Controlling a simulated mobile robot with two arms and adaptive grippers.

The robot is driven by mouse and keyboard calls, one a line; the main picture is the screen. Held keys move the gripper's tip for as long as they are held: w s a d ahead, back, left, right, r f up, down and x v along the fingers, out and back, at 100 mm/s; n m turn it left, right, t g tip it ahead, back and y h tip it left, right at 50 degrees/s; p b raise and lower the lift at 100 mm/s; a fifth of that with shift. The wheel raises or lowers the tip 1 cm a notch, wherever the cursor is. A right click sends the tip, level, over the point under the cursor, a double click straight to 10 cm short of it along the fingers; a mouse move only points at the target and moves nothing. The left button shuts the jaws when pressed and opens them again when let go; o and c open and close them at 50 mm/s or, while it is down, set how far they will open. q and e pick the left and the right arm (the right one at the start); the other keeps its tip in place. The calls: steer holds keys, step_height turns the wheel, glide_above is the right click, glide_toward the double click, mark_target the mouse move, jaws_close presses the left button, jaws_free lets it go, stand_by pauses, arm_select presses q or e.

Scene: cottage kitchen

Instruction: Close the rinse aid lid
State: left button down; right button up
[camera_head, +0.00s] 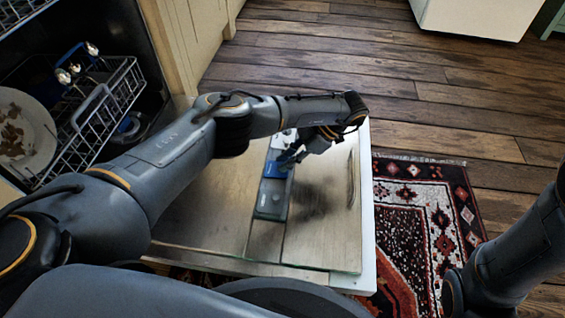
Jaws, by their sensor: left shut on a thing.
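The dispenser (270,203) is set in the inner face of the open dishwasher door (215,215). Its blue part, which looks like the rinse aid lid (273,169), shows at the upper middle of the dispenser. My left gripper (290,158) reaches down over the door from the left. Its fingertips are at the blue lid and look shut on it. The wrist and fingers hide part of the dispenser's upper end, so how far the lid is open cannot be told. My right arm (515,250) is at the right edge; its gripper is out of view.
The dishwasher's lower rack (112,105) with a plate (24,135) and other dishes is at the left. A door handle (351,180) lies to the right of the dispenser. A patterned rug (425,215) covers part of the wooden floor. Open floor lies beyond the door.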

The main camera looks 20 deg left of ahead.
arm_select(q)
steer(key=shift+w+d+f+y+b, duration=0.1)
steer(key=shift+d+f+y+b, duration=0.15)
steer(key=shift+b, duration=0.25)
steer(key=shift+f+y+b, duration=0.15)
steer(key=shift+y+b, duration=0.2)
steer(key=shift+b, duration=0.1)
steer(key=c, duration=1.2)
jaws_free()
steer(key=shift+w+r, duration=0.1)
steer(key=shift+r, duration=0.35)
step_height(320, 180, up, 9)
